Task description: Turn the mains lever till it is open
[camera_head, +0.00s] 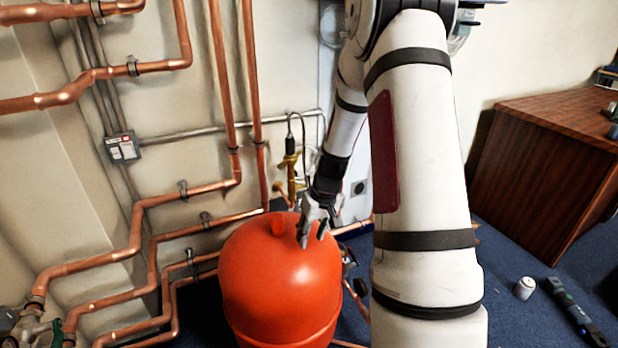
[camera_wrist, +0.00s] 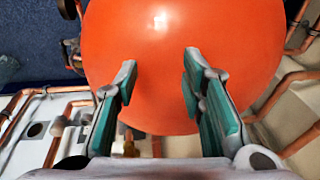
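My gripper (camera_head: 312,238) hangs in front of the upper right part of a red tank (camera_head: 270,285) in the head view. In the wrist view, my gripper (camera_wrist: 160,72) is open, its two green-padded fingers apart with nothing between them. The red tank (camera_wrist: 185,30) fills the background beyond the fingers. I cannot make out the mains lever for certain in either view. A brass valve fitting (camera_head: 291,170) stands on pipework behind the tank. Dark fittings (camera_head: 349,262) show at the tank's right side, partly hidden by the tank and my arm.
Copper pipes (camera_head: 135,240) run along the wall on the left, with grey valve fittings (camera_head: 35,328) at lower left. A wooden cabinet (camera_head: 540,165) stands at right. A white can (camera_head: 525,288) and a dark tool (camera_head: 575,312) lie on the blue floor.

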